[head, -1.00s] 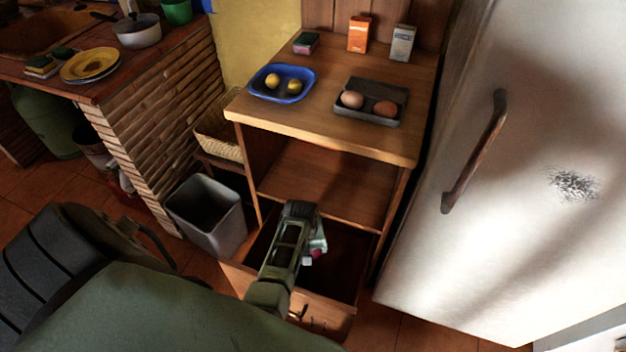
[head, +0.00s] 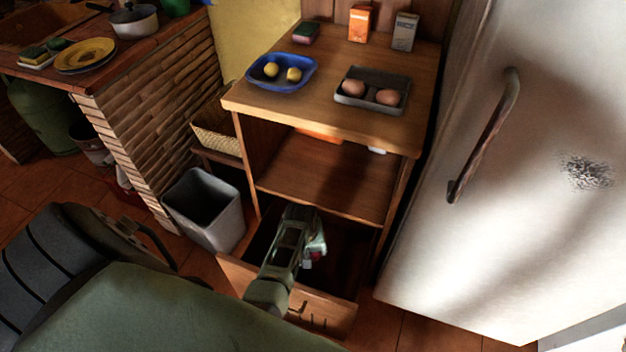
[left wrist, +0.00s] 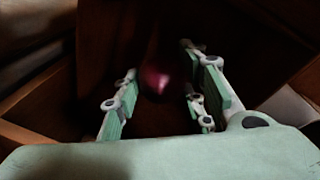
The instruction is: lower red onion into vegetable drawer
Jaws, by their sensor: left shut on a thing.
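The vegetable drawer (head: 335,308) is pulled out at the bottom of the wooden cabinet, and its inside is dark. My left gripper (head: 314,252) reaches down into the drawer opening; my arm hides part of the drawer. In the left wrist view, the red onion (left wrist: 156,80) shows dark pink and dim between the fingers of my left gripper (left wrist: 165,95). The gripper is shut on the onion. I cannot tell whether the onion touches the drawer bottom. My right gripper is not in view.
The cabinet top (head: 325,110) holds a blue dish (head: 283,85) with yellow fruit, a dark tray (head: 372,108) with two eggs, and small boxes. A white fridge (head: 480,240) stands close on the right. A grey bin (head: 205,210) stands at the left of the drawer.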

